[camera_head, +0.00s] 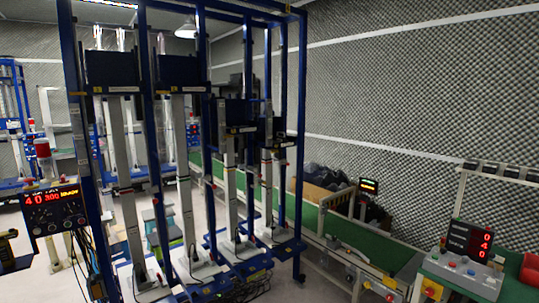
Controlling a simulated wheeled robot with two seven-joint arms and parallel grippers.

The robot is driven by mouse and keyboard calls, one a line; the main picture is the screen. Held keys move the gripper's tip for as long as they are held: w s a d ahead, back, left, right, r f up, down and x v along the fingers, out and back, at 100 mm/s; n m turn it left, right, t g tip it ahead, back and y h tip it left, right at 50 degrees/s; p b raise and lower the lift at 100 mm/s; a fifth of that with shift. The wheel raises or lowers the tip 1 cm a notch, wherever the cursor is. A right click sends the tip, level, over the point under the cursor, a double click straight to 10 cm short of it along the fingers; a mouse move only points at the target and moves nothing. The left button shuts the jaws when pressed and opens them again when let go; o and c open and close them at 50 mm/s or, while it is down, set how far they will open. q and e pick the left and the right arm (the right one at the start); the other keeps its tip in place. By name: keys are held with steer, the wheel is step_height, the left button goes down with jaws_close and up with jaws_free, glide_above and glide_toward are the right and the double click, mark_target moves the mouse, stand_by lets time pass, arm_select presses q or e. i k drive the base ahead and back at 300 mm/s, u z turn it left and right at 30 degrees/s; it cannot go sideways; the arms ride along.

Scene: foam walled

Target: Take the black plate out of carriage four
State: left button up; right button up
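A tall blue-framed rack (151,110) stands left of centre with several upright silver columns. Dark blocks sit at the column heads: one at the left (112,68), one beside it (180,72), and smaller, lower ones at the right (235,110). I cannot tell which column is carriage four, and I cannot single out a black plate among the dark parts. Neither of my grippers can be made out in the head view.
A control box with a red display (52,207) stands at the left. A green conveyor (345,228) runs behind and right of the rack. A control panel with a red display (468,240) stands at the right. Grey floor (322,288) shows between rack and conveyor.

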mark_target(284, 139)
steer(key=u, duration=0.1)
steer(key=i, duration=2.15)
steer(key=z, duration=0.15)
